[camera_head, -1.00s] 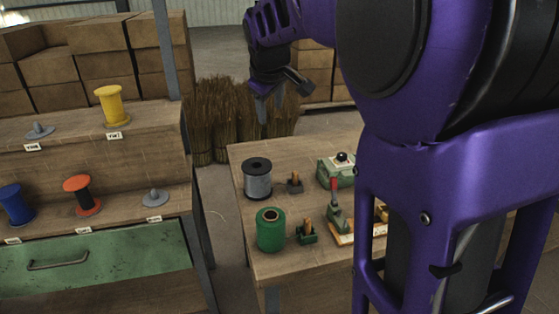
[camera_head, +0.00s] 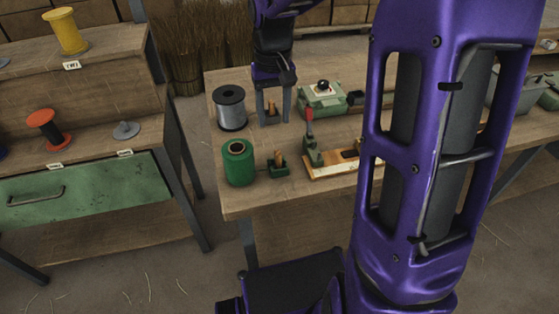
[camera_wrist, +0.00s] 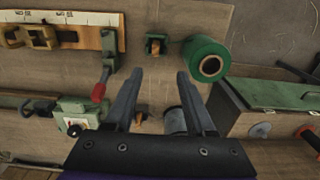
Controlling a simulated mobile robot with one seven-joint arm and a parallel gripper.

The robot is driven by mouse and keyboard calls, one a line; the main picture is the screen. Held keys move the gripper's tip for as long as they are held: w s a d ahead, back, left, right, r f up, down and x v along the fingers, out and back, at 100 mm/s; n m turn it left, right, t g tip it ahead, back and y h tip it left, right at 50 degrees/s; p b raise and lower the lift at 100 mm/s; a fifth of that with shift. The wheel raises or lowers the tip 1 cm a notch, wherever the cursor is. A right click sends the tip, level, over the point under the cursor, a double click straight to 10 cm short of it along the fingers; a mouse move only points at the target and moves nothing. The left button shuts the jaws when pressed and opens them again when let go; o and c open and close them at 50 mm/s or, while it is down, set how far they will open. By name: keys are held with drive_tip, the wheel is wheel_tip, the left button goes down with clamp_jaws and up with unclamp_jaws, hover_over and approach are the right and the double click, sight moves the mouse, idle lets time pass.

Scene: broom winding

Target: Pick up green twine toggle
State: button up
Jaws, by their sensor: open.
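A small green holder (camera_head: 278,170) with an upright wooden toggle (camera_head: 278,157) stands on the workbench, right beside the green twine spool (camera_head: 238,164). In the wrist view the holder with its toggle (camera_wrist: 155,44) lies beyond my fingertips, roughly centred between them, and the green spool (camera_wrist: 207,58) is to its right. My gripper (camera_head: 273,121) is open and empty, pointing down over the bench. In the head view its fingers overlap a second wooden toggle (camera_head: 270,110) in a dark holder, behind the green one. In the wrist view (camera_wrist: 159,72) the open fingers frame nothing held.
A grey wire spool (camera_head: 229,107) stands left of my gripper. A green clamp with a red handle (camera_head: 311,148) on a wooden board is to the right, with a green box device (camera_head: 322,97) behind it. The bench front edge is clear.

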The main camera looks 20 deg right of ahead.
sight(278, 152)
wheel_tip(278, 152, down, 8)
drive_tip(key=shift+f+b, duration=0.1)
drive_tip(key=shift+b, duration=0.5)
drive_tip(key=f, duration=0.3)
drive_tip(key=f+b, duration=0.1)
drive_tip(key=f, duration=0.1)
drive_tip(key=shift+s+d, duration=0.15)
drive_tip(key=shift+d, duration=0.25)
clamp_jaws()
